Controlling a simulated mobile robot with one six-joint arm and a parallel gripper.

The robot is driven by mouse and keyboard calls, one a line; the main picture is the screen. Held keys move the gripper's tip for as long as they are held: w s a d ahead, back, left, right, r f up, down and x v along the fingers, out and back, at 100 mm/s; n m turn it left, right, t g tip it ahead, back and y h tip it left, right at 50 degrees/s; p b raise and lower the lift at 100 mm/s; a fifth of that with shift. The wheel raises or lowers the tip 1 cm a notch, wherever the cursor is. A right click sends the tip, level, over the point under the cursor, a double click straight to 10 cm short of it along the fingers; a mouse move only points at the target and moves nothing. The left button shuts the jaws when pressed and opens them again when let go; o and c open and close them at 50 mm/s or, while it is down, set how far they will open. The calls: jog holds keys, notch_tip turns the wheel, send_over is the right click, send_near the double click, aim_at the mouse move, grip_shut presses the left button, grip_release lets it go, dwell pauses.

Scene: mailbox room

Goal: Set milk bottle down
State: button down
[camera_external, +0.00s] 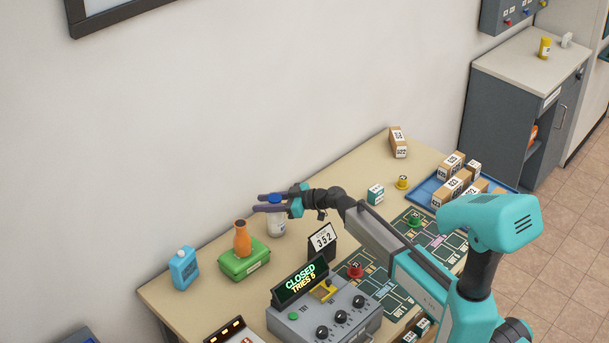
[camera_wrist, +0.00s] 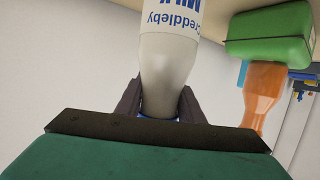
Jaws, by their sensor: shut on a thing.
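The milk bottle (camera_external: 277,222) is white with a blue cap and blue lettering. My gripper (camera_external: 271,202) is shut on it near its top, at the back of the desk. In the wrist view the milk bottle (camera_wrist: 168,60) shows between the two dark fingers of my gripper (camera_wrist: 160,98), with its base out of the frame. The bottle looks roughly upright. I cannot tell whether its base touches the beige desk (camera_external: 210,297).
A number sign (camera_external: 322,239) and grey control box (camera_external: 325,312) stand in front.

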jog(key=c, duration=1.2)
grip_release()
jog(key=b+v, duration=0.3)
jog(key=v, duration=0.9)
jog(key=shift+r, duration=0.15)
